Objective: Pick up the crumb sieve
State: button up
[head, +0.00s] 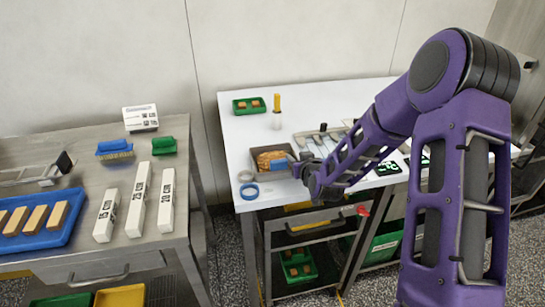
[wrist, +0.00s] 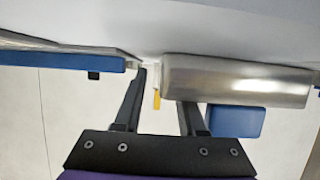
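No object is clearly recognisable as the crumb sieve. A grey metal box (head: 254,144) with orange-brown contents and a blue part (head: 279,164) stands on the white table's left half. A metal box-like body (wrist: 238,80) with a blue block (wrist: 236,121) shows at the right of the wrist view, which looks upside down. Several flat metal tools (head: 345,150) lie right of the box, partly hidden by my arm. My gripper (head: 303,166) is low over the table's front, right of the box. In the wrist view my gripper (wrist: 162,82) has its fingers apart with nothing seen held.
A green tray (head: 249,106) and yellow-handled brush (head: 276,108) stand at the back. Tape rings (head: 249,191) lie at the front left edge. A long metal piece with a blue edge (wrist: 60,58) shows in the wrist view. A steel table (head: 88,185) stands left across a gap.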

jog(key=shift+w+a+f, duration=0.1)
jog(key=shift+w, duration=0.2)
jog(key=shift+c, duration=0.2)
grip_shut()
dwell(1.2)
